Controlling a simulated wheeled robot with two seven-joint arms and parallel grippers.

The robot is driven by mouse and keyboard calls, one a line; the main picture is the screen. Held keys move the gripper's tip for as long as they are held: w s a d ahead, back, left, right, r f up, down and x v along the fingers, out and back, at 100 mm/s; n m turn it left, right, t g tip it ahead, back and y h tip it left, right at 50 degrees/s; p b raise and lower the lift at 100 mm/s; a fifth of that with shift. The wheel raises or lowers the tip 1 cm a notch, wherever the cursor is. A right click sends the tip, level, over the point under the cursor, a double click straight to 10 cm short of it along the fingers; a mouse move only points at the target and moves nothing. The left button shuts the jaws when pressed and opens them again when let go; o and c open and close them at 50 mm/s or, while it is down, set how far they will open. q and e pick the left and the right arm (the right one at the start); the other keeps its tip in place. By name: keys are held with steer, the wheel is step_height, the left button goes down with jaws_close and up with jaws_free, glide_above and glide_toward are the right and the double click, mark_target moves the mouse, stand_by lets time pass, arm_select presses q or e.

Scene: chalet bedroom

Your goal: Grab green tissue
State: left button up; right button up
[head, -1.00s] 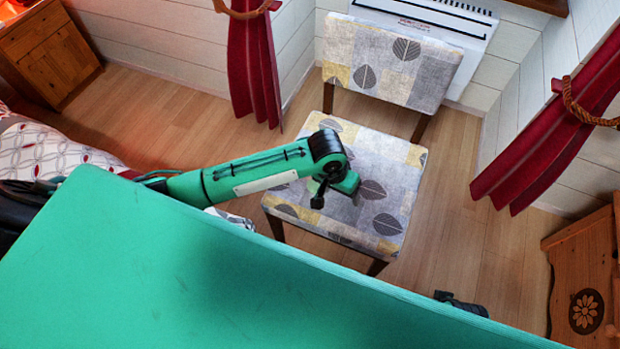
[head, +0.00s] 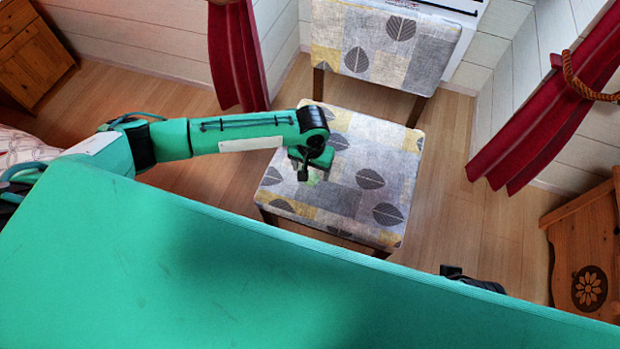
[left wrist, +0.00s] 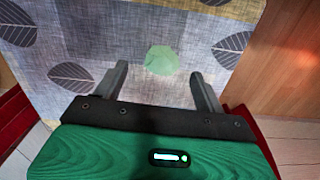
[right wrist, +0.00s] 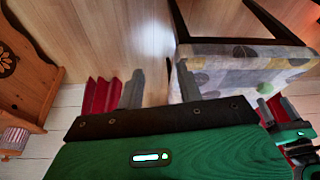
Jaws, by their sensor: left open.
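The green tissue (left wrist: 161,60), a small pale round piece, lies on the patterned chair seat (head: 365,185). In the left wrist view it is just beyond and between the two fingertips. In the head view a bit of the tissue (head: 312,179) shows beside my left gripper (head: 304,172), which hides the rest. My left gripper also shows in the left wrist view (left wrist: 160,82); it is open and empty, pointing down over the seat. My right gripper (right wrist: 159,82) is open and empty in the right wrist view, low beside the chair.
The chair back (head: 385,45) rises behind the seat. Red curtains hang left (head: 237,55) and right (head: 550,110). A wooden cabinet (head: 32,55) stands far left and carved wooden furniture (head: 585,255) at right. Wooden floor (head: 440,190) right of the chair is clear.

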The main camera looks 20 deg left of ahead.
mark_target(310, 175)
arm_select(q)
steer(key=f, duration=0.2)
steer(key=f+b, duration=0.1)
steer(key=f, duration=0.2)
steer(key=shift+w+a, duration=0.15)
steer(key=shift+w, duration=0.05)
steer(key=shift+f, duration=0.35)
arm_select(e)
steer(key=shift+w+v, duration=0.2)
steer(key=shift+v, duration=1.05)
steer(key=shift+a, duration=0.2)
arm_select(q)
steer(key=c, duration=1)
